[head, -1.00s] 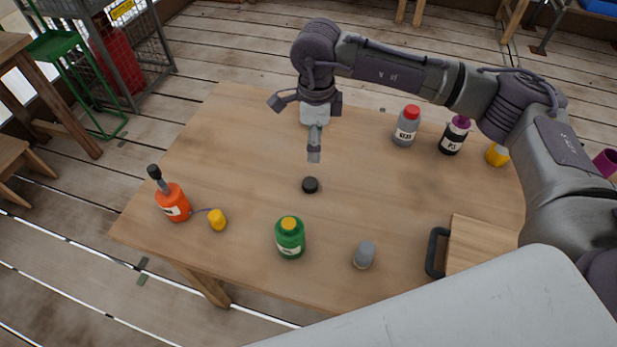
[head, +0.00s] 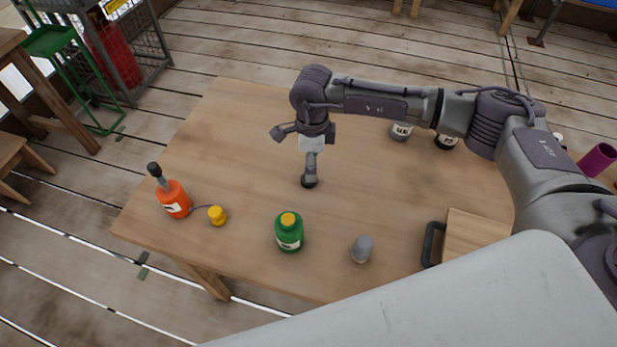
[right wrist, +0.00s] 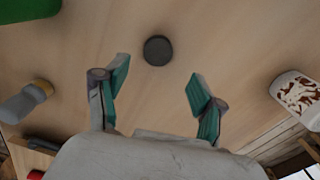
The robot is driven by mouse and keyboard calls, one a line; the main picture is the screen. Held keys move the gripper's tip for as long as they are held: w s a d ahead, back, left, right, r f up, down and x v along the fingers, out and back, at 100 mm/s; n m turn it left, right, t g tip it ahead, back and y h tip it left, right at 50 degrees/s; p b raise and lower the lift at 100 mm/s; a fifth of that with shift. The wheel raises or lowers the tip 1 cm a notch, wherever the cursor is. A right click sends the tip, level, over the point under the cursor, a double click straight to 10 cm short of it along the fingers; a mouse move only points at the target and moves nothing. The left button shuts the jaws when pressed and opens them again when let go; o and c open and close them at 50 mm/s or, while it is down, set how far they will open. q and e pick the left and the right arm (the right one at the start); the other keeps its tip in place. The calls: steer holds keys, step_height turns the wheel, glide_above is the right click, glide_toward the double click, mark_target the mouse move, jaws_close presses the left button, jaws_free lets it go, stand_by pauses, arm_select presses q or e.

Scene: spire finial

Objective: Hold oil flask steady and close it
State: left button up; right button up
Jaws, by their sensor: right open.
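My right gripper (head: 309,178) points down at a small black cap (head: 310,184) lying flat on the table. In the right wrist view the gripper (right wrist: 158,72) is open, and the black cap (right wrist: 157,50) lies just beyond the fingertips, ungripped. An orange flask (head: 174,200) with a dark spout stands upright at the table's left, and a yellow cap (head: 217,215) lies beside it, seemingly joined by a thin cord. A green bottle (head: 289,233) with a yellow top stands nearer the front edge. I cannot read which one is the oil flask. My left gripper is not in view.
A small grey bottle (head: 361,249) stands front right, near a wooden board (head: 480,238) with a dark handle. Labelled bottles (head: 401,131) stand partly behind my right arm. The right wrist view shows a white container with brown marks (right wrist: 298,92). The table's left back is clear.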

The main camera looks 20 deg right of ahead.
steer(key=shift+s+f, duration=0.1)
steer(key=shift+f, duration=0.15)
steer(key=f, duration=0.1)
steer(key=f+p, duration=0.1)
steer(key=f, duration=0.1)
steer(key=shift+s+a+f+p, duration=0.1)
steer(key=shift+a+f+p, duration=0.2)
steer(key=shift+p, duration=0.1)
steer(key=shift+f, duration=0.55)
steer(key=c, duration=0.8)
